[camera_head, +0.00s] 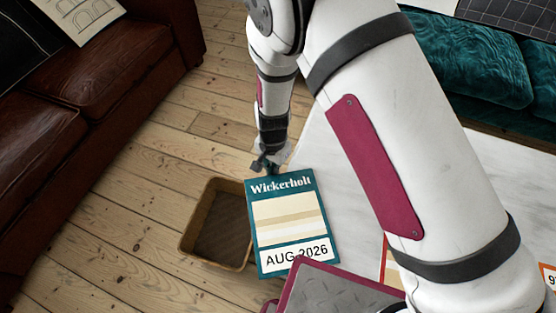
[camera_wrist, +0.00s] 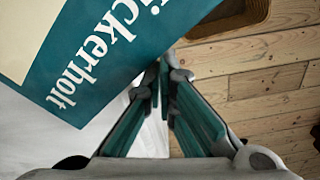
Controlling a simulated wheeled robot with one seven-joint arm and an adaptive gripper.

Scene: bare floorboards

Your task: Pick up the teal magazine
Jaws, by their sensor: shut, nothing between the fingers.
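The teal magazine (camera_head: 292,220), titled "Wickerholt" and marked "AUG 2026", lies on the white marble-like surface with one side out past its edge, in the head view. In the wrist view the magazine (camera_wrist: 95,55) fills the upper left, close to the fingers. My gripper (camera_head: 262,165) is at the magazine's far edge, by its top left corner. In the wrist view my gripper (camera_wrist: 163,72) is shut with its fingertips together and nothing between them. I cannot tell whether the fingertips touch the magazine. My arm hides part of the surface to the right.
An open brown bin (camera_head: 185,245) stands on the floorboards left of the magazine; its rim also shows in the wrist view (camera_wrist: 228,22). A brown leather sofa (camera_head: 110,95) is at left, a teal sofa (camera_head: 470,60) at the back right. A maroon-edged grey item (camera_head: 335,290) lies nearer me.

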